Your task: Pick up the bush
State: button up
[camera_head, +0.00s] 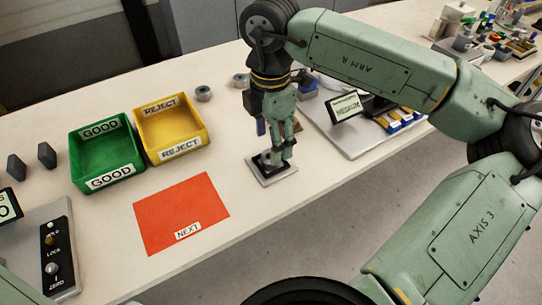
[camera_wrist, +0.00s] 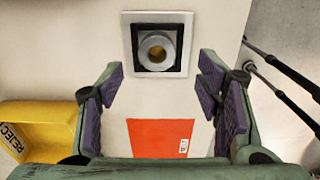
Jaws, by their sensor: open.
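The bush (camera_wrist: 148,42) is a grey ring with a dark yellowish hole. It sits on a black square inside a pale square plate (camera_wrist: 185,16) at the top of the wrist view. My gripper (camera_wrist: 160,84) is open, with purple pads either side of an empty gap; in that view the bush lies beyond the fingertips, about in line with the gap. In the head view my gripper (camera_head: 277,148) points down over the small plate (camera_head: 277,180) near the table's front edge. There the fingers largely hide the bush, and I cannot tell whether they touch it.
A green GOOD bin (camera_head: 108,158) and a yellow REJECT bin (camera_head: 172,130) stand left of my gripper. A red NEXT mat (camera_head: 181,211) lies in front of them. A MEDIUM display (camera_head: 346,106) stands to the right. Small grey round parts (camera_head: 204,93) lie behind.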

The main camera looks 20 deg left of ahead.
notch_tip(320, 180, down, 5)
jog(key=shift+w+r+p, duration=0.1)
jog(key=shift+w+p, duration=0.05)
jog(key=shift+p, duration=0.65)
jog(key=shift+c, duration=0.5)
jog(key=c, duration=1.2)
